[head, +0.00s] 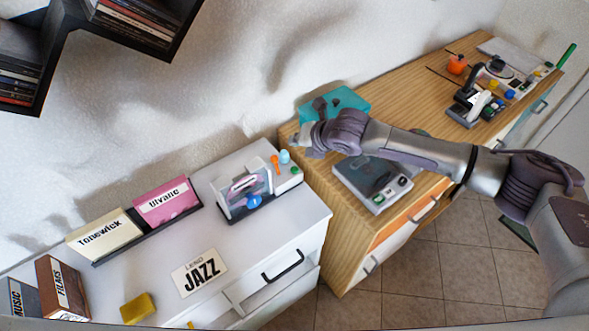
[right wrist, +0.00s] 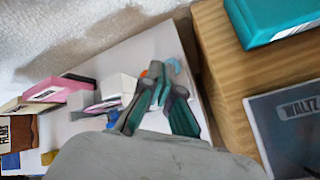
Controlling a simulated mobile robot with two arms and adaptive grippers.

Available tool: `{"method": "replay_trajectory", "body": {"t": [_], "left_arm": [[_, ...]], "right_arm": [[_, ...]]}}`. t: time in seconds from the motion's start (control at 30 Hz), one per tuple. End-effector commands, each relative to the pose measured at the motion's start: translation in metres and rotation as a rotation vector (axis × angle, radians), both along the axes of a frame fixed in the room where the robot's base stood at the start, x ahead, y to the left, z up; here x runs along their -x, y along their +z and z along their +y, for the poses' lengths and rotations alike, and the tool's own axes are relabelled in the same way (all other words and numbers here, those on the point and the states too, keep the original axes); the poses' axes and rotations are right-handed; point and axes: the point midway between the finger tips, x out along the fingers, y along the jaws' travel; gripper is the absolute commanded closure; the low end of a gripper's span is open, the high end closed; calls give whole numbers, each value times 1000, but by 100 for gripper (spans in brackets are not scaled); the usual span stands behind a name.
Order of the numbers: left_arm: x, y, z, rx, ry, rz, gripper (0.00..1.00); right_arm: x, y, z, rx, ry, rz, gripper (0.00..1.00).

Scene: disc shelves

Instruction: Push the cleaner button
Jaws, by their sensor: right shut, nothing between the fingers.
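A white device (head: 229,206) with grey slots, a blue round part (head: 254,202) and a green button (head: 295,170) at its right end stands on the white cabinet; I take it to be the cleaner. Orange and light-blue items stand by its right end. My right gripper (head: 297,145) is shut and empty, above and behind the device's right end, apart from it as far as I can tell. In the right wrist view its dark fingers (right wrist: 165,88) point toward the device and hide part of it; the green button cannot be made out there. My left gripper is not in view.
A grey-lidded player (head: 372,180) and a teal case (head: 345,101) are on the wooden cabinet (head: 330,225) at the right. Pink and cream cases (head: 167,200) stand in a rack on the left. A JAZZ card (head: 199,272) and yellow sponge (head: 138,309) lie in front.

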Motion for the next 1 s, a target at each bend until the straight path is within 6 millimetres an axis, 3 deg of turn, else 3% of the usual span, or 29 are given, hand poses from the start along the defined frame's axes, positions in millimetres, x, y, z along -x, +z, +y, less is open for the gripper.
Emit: {"method": "replay_trajectory", "body": {"t": [0.43, 0.7, 1.0], "left_arm": [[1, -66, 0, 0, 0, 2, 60], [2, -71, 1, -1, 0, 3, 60], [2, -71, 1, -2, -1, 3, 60]], "right_arm": [[0, -63, 0, 0, 0, 0, 100], [0, -81, 0, 0, 0, 1, 100], [0, -82, 0, 0, 0, 1, 100]]}}
